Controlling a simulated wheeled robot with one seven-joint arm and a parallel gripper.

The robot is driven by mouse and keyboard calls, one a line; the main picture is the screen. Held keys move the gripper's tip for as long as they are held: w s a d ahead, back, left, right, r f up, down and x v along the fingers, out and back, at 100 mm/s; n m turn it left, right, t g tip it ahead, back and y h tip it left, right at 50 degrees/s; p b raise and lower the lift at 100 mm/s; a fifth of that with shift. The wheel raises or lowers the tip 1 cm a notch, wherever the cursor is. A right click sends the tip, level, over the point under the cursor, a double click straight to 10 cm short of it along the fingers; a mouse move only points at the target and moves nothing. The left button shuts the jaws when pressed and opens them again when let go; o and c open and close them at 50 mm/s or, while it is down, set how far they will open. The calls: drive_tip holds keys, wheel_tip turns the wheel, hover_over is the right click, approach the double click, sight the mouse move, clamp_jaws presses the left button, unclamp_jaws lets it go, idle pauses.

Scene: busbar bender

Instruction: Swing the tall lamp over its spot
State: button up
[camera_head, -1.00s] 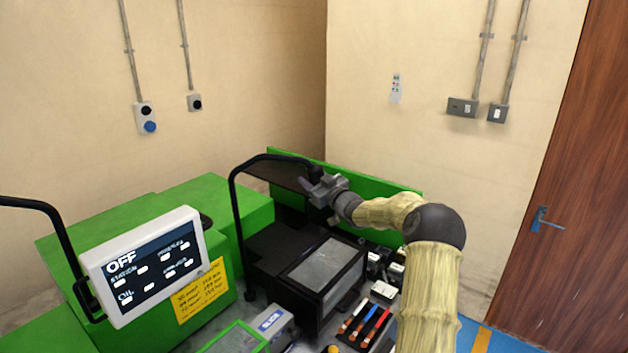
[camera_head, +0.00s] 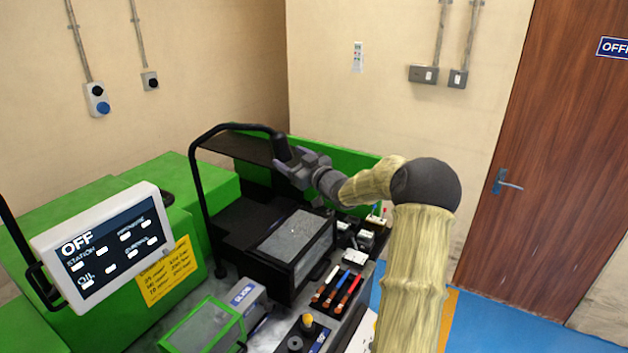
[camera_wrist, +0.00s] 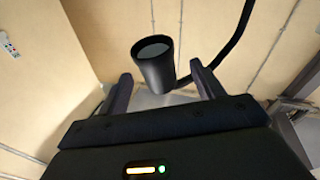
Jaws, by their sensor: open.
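The tall lamp (camera_head: 196,185) is a black tube that rises beside the black machine block, arches over and ends in a black cup-shaped head (camera_head: 282,148). My gripper (camera_head: 289,160) is at the lamp head. In the wrist view the lamp head (camera_wrist: 153,66) shows between and just past the two fingertips of my open gripper (camera_wrist: 162,74), with a gap to the right finger. I cannot tell whether either finger touches it. Below the lamp is the black block with a grey glass-like top (camera_head: 290,236). No marked spot for the lamp can be made out.
A white panel reading OFF (camera_head: 103,248) stands at the left on a black tube. Green machine housings (camera_head: 150,180) lie behind it. A green-framed box (camera_head: 203,328) and colored-handled tools (camera_head: 338,287) lie in front. A wooden door (camera_head: 545,150) and blue floor are at the right.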

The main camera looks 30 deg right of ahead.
drive_tip(key=b+v, duration=0.2)
drive_tip(key=v, duration=0.7)
drive_tip(key=shift+s, duration=0.3)
drive_tip(key=shift+a, duration=0.1)
drive_tip(key=s+a+f+m+g+h, duration=0.35)
drive_tip(key=a+f+g, duration=0.35)
drive_tip(key=a+f, duration=0.45)
drive_tip(key=s+a+f+g, duration=0.3)
drive_tip(key=s+a, duration=0.4)
drive_tip(key=s, duration=0.4)
drive_tip(key=s+a+f+g, duration=0.3)
drive_tip(key=s+a+g, duration=0.3)
drive_tip(key=s, duration=0.6)
drive_tip(key=shift+s+a+f+m, duration=0.2)
drive_tip(key=shift+a+f+m, duration=0.1)
drive_tip(key=shift+a+m, duration=0.25)
drive_tip(key=shift+w+a+h, duration=0.15)
drive_tip(key=shift+h, duration=0.1)
